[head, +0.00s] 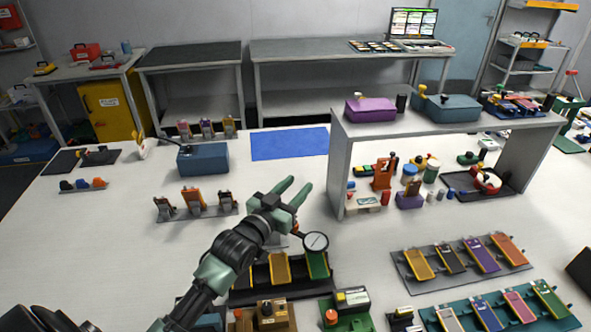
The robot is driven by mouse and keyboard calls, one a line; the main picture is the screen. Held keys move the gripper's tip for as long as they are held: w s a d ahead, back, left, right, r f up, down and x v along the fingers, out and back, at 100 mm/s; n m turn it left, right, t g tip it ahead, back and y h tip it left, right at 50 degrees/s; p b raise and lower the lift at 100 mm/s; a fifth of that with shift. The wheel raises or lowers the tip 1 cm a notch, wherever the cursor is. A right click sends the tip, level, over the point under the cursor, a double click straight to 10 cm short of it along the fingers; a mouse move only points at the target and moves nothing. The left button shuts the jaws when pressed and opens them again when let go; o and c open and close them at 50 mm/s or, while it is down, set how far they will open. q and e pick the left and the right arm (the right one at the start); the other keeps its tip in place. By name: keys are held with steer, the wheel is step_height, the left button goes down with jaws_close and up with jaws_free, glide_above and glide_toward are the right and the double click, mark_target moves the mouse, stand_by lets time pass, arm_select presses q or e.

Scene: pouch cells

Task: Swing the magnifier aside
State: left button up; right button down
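The magnifier (316,242) is a round, pale lens in a dark rim. It stands over the far end of a black tray (285,292), by the green pouch cell (317,265). A yellow cell (280,268) lies to its left, and another is partly covered by my arm. My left gripper (297,186) is just behind and left of the lens. Its two green fingers are spread apart with nothing visible between them. The magnifier's stand is mostly hidden behind my wrist, and I cannot tell whether the gripper touches it. My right gripper is not in view.
A grey shelf bench (440,124) with small items stands to the right. Racks of coloured cells (462,262) lie at the front right. A blue-grey box (203,158) and cell stands are at the left. A blue mat (290,144) lies behind.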

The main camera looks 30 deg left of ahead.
arm_select(q)
step_height(320, 180, up, 6)
glide_above(297, 230)
steer(key=shift+w+a+r, duration=0.15)
steer(key=shift+w+a, duration=0.15)
steer(key=shift+a, duration=0.15)
